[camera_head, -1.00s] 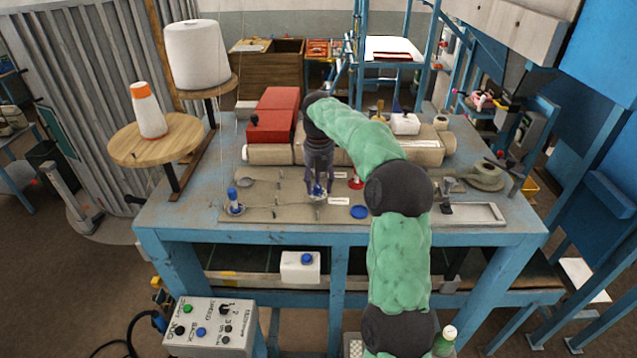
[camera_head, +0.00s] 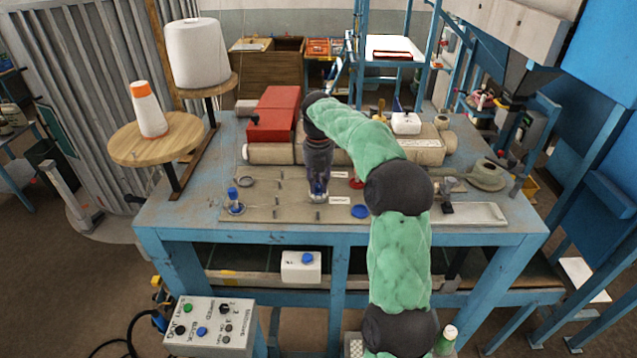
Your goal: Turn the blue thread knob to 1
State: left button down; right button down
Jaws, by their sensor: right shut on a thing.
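My right gripper (camera_head: 318,193) reaches down over the beige plate (camera_head: 275,212) on the blue table. It is shut on a small knob that its fingers mostly hide; a bit of blue and pale metal shows at the fingertips. I cannot read the knob's setting. Another blue knob (camera_head: 233,193) stands upright on a round base at the plate's left end. A flat blue disc (camera_head: 360,211) lies at the right of the gripper, beside a small white label (camera_head: 340,200). My left gripper is not in view.
A white thread cone (camera_head: 195,53) and an orange-topped cone (camera_head: 148,110) stand at the left. A control box (camera_head: 211,326) is at lower left. A metal tray (camera_head: 480,213) lies at the right.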

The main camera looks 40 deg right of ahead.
jog(key=m, duration=0.6)
jog(key=shift+m, duration=0.4)
jog(key=m, duration=1.2)
jog(key=shift+m, duration=0.4)
jog(key=m, duration=0.6)
jog(key=shift+r+m, duration=0.1)
jog(key=shift+m, duration=0.2)
jog(key=c, duration=1.1)
grip_release()
jog(key=shift+o, duration=0.2)
